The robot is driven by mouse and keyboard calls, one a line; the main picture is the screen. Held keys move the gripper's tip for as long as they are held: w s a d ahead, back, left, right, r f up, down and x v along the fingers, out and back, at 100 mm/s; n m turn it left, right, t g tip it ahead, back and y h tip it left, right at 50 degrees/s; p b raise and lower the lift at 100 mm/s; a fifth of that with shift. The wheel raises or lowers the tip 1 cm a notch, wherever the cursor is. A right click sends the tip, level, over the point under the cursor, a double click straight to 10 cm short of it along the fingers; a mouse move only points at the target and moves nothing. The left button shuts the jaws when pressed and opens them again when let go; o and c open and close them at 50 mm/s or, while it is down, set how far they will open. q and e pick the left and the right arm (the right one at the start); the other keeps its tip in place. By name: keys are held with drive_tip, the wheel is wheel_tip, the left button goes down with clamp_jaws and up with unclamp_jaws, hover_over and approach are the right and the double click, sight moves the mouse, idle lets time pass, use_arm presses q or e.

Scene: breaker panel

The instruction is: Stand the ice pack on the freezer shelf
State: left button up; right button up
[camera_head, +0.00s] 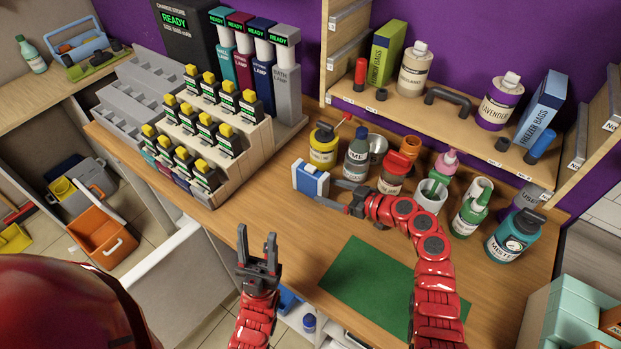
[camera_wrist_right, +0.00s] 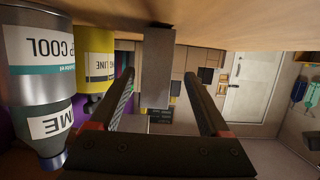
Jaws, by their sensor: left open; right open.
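A small blue-and-white box-shaped thing (camera_head: 310,181), which may be the ice pack, stands on the wooden counter; I see no label naming it. My right gripper (camera_head: 339,196) is open low over the counter, just right of it, with its fingers pointing toward it. In the right wrist view a grey upright block (camera_wrist_right: 155,70) shows between the open fingers (camera_wrist_right: 160,95); I cannot tell if it is the same thing. My left gripper (camera_head: 257,247) is open and empty in front of the counter edge. I cannot identify a freezer shelf.
Several bottles and jars, including a yellow one (camera_head: 323,145) and a grey one (camera_head: 357,155), stand close behind the right gripper. A stepped rack (camera_head: 245,160) is to the left. A green mat (camera_head: 385,290) lies at the front. A wall shelf (camera_head: 405,105) holds boxes and bottles.

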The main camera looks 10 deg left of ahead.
sight(325, 187)
drive_tip(key=shift+w+a+p, duration=0.35)
drive_tip(key=shift+a+p, duration=0.15)
drive_tip(key=shift+p, duration=0.05)
drive_tip(key=p+x, duration=0.1)
drive_tip(key=x, duration=0.1)
drive_tip(key=shift+w+a, duration=0.2)
drive_tip(key=shift+a, duration=0.05)
drive_tip(key=shift+w+a+f+p, duration=0.25)
drive_tip(key=shift+a+p, duration=0.1)
drive_tip(key=shift+a, duration=0.2)
drive_tip(key=shift+a+f, duration=0.1)
drive_tip(key=shift+f, duration=0.1)
drive_tip(key=shift+c, duration=0.2)
clamp_jaws()
